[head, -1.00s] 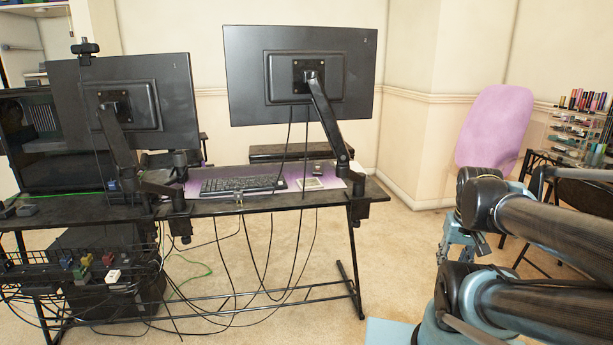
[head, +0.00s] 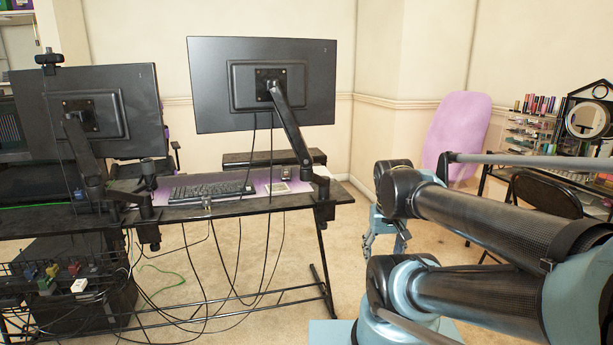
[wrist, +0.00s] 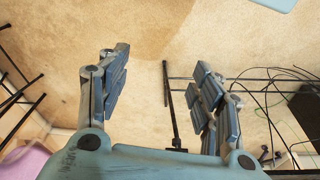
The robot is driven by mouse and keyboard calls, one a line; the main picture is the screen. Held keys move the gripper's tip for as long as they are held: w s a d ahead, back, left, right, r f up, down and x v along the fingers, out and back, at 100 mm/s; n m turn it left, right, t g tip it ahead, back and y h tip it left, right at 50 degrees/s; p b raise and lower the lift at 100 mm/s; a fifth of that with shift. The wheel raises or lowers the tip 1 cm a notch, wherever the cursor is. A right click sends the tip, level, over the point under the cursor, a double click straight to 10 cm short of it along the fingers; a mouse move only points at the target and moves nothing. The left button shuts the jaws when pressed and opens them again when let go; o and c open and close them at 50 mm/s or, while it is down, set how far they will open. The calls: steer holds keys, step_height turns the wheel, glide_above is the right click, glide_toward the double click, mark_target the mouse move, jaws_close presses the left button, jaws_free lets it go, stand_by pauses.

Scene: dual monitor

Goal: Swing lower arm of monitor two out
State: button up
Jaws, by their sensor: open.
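Two black monitors are seen from behind on desk-mounted arms: the left monitor (head: 142,105) and the right monitor (head: 315,85). No label shows which is monitor two. The right monitor's slanted arm (head: 290,125) runs down to a lower joint and clamp (head: 324,200) at the desk's right end. The left monitor's lower arm (head: 120,196) sits by the desk's rear edge. My gripper (head: 385,238) hangs right of the desk, apart from both arms. The wrist view shows my gripper (wrist: 160,78) open and empty, with carpet between its fingers.
The black desk (head: 235,206) holds a keyboard (head: 205,191). Cables hang below it, and its metal legs show in the wrist view (wrist: 172,110). A pink chair (head: 457,135) and a vanity table stand at the right. Carpet is clear between desk and gripper.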

steer(key=w+a+r+m+h, duration=0.1)
steer(key=w+r+h, duration=0.2)
steer(key=w+r, duration=0.4)
steer(key=m+t+h, duration=0.5)
steer(key=m+t, duration=0.2)
steer(key=t, duration=0.1)
glide_toward(307, 173)
steer(key=x, duration=0.4)
steer(key=a+x, duration=0.1)
steer(key=x, duration=0.3)
steer(key=w+x, duration=0.1)
steer(key=x, duration=0.3)
steer(key=shift+w+a+f, duration=0.15)
steer(key=shift+w, duration=0.05)
jaws_close()
